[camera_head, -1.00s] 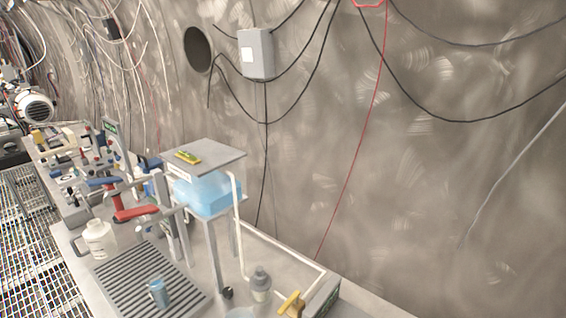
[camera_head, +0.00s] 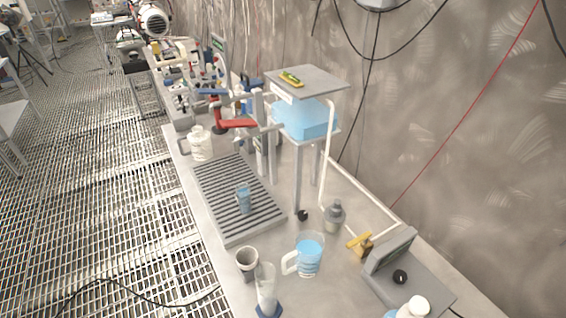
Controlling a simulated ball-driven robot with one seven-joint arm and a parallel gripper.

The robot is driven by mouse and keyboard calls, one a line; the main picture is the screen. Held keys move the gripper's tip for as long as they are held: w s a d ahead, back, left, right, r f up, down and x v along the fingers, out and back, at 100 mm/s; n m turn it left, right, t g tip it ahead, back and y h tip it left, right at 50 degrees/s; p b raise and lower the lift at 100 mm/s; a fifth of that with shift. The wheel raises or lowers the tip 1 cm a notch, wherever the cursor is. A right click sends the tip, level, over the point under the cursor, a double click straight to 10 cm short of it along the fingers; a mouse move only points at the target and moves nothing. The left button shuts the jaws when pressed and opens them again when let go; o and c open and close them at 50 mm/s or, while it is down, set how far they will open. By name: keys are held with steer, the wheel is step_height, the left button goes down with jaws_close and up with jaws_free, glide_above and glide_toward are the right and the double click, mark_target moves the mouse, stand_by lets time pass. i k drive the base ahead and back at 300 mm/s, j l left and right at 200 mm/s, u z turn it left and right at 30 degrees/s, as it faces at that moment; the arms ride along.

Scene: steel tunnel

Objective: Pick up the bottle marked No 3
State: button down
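No marking "No 3" is legible on any bottle. A white bottle-like container (camera_head: 200,144) stands at the left edge of the bench, beside the slatted rack. A small grey bottle (camera_head: 333,218) stands upright right of the stand's legs. A bottle with a white cap (camera_head: 418,306) is cut off by the bottom edge of the picture, with a bit of blue showing beside it. My gripper is not in view.
Grating floor (camera_head: 95,200) lies left.

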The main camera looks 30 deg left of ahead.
mark_target(243, 199)
steer(key=k, duration=0.2)
steer(key=k+u, duration=0.25)
steer(key=u, duration=0.15)
steer(key=k+j+u, duration=0.1)
steer(key=u, duration=0.3)
steer(key=i+j+u, duration=0.25)
steer(key=i, duration=0.25)
steer(key=i+j+u, duration=0.25)
steer(key=i, duration=0.25)
steer(key=i+j, duration=0.1)
steer(key=i, duration=0.65)
steer(key=l, duration=0.3)
steer(key=i+l, duration=0.1)
steer(key=l, duration=0.2)
